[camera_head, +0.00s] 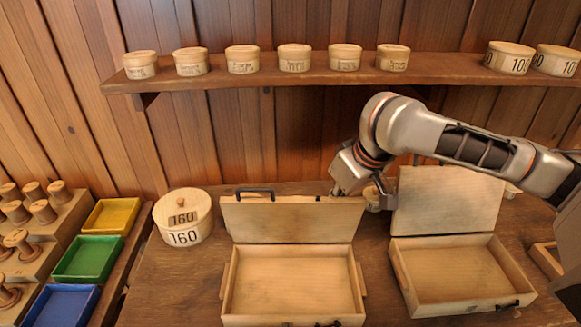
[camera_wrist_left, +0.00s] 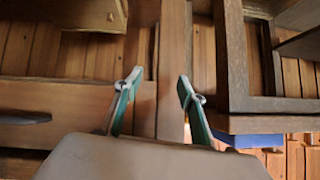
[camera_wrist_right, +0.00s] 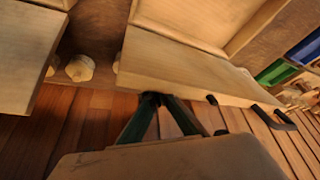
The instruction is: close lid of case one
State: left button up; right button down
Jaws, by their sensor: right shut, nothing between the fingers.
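Two wooden cases stand open on the bench: the left case (camera_head: 228,292) and the right case (camera_head: 405,283). I cannot read which is case one. The left case's lid (camera_head: 300,222) stands raised at the back, with a dark handle (camera_head: 255,193) on its top edge. The right case's lid (camera_head: 447,202) is also raised. My right gripper (camera_head: 340,191) is shut and empty at the right end of the left lid's top edge. In the right wrist view its fingertips (camera_wrist_right: 157,97) meet at that lid's edge (camera_wrist_right: 185,82); contact is unclear. My left gripper (camera_wrist_left: 157,82) is open and empty.
A round box marked 160 (camera_head: 183,218) stands left of the left case. Yellow (camera_head: 110,215), green (camera_head: 88,258) and blue (camera_head: 60,305) trays and a spool rack (camera_head: 50,240) are at far left. A shelf (camera_head: 270,78) holds several round boxes.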

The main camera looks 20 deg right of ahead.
notch_tip(320, 180, up, 7)
jog(key=shift+r, duration=0.2)
dwell(0.8)
jog(key=shift+w, duration=0.1)
